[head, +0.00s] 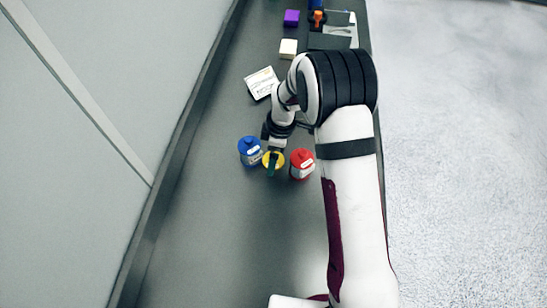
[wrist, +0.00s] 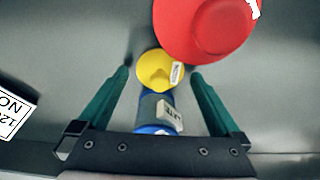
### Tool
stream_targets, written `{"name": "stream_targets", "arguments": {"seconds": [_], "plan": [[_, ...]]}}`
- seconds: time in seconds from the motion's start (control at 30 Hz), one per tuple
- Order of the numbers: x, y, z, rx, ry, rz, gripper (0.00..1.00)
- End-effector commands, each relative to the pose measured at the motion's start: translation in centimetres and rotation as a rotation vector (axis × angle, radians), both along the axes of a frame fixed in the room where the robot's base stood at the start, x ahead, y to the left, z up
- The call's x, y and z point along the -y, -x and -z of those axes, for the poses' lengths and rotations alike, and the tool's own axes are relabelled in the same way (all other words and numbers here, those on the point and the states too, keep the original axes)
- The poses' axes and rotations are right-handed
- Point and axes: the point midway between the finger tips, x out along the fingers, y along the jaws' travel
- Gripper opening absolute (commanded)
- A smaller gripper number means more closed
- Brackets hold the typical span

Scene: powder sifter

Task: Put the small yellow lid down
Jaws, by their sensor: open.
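The small yellow lid (wrist: 160,68) is round with a small white label. In the wrist view it sits between the green fingertips of my open gripper (wrist: 160,73), with a gap on both sides. In the head view the yellow lid (head: 279,159) shows beside a green finger of my gripper (head: 272,164), which hides part of it. It lies between a blue-lidded jar (head: 249,150) and a red-lidded jar (head: 302,163). I cannot tell what the yellow lid rests on.
The red lid (wrist: 205,25) is large and close to the yellow one in the wrist view. A white labelled box (head: 261,83), a white block (head: 288,48) and a purple block (head: 291,17) lie farther back. The dark counter (head: 215,230) is clear in front.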

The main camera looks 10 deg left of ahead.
Motion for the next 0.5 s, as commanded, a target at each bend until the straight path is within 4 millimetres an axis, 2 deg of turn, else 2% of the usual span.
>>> {"name": "stream_targets", "arguments": {"seconds": [0.23, 0.27, 0.5], "plan": [[-0.06, -0.03, 0.55, 0.001, 0.0, 0.0, 1.0], [-0.06, -0.02, 0.54, 0.001, 0.0, 0.0, 0.96], [-0.05, -0.02, 0.51, 0.001, 0.0, 0.0, 0.53]]}}
